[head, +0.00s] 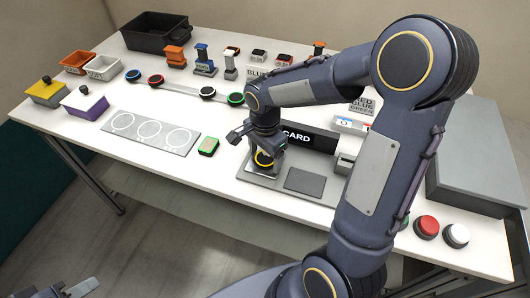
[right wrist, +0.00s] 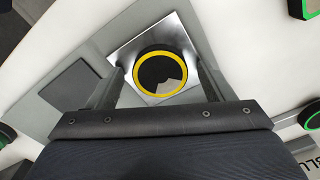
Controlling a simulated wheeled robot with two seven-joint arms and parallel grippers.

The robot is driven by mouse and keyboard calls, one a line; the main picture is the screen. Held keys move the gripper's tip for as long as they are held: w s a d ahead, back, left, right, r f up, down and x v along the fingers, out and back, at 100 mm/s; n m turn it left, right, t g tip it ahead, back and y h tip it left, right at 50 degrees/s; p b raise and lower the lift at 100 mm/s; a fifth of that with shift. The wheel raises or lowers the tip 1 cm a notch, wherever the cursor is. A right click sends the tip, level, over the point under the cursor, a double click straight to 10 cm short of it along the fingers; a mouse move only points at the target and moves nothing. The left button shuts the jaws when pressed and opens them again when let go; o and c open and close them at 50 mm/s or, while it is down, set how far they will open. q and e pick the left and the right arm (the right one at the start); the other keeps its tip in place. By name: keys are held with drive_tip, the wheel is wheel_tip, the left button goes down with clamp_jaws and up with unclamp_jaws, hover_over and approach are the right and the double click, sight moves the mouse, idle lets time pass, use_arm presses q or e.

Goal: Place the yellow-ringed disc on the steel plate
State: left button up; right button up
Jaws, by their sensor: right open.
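The yellow-ringed disc (right wrist: 150,68) is black with a bright yellow rim. In the right wrist view it lies face up on the shiny square steel plate (right wrist: 152,35), within its edges. In the head view the disc (head: 263,160) shows below my right gripper (head: 265,152), and the plate is mostly hidden. My right gripper (right wrist: 158,78) is open, its fingers on either side of the disc with visible gaps. My left gripper (head: 78,289) is only partly in view at the bottom left, away from the table; its jaw state is unclear.
A dark square pad (head: 305,181) lies right of the disc on the grey station. A green-ringed block (head: 208,146) and a tray with three circles (head: 149,132) are to the left. Red (head: 427,226) and white (head: 456,235) buttons stand at the front right.

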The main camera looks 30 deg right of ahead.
sight(265, 159)
wheel_tip(265, 159, up, 12)
drive_tip(key=s+a+n+t+y, duration=0.2)
drive_tip(key=s+n, duration=0.5)
drive_tip(key=s, duration=0.1)
drive_tip(key=s+a+f+n+t+y, duration=0.1)
drive_tip(key=s+a+n+t, duration=0.1)
drive_tip(key=s+n, duration=0.4)
drive_tip(key=s+t, duration=0.1)
drive_tip(key=s, duration=0.2)
drive_tip(key=shift+f+n+t+y+p, duration=0.2)
drive_tip(key=shift+n+t+y+p, duration=0.1)
drive_tip(key=shift+n+y, duration=0.1)
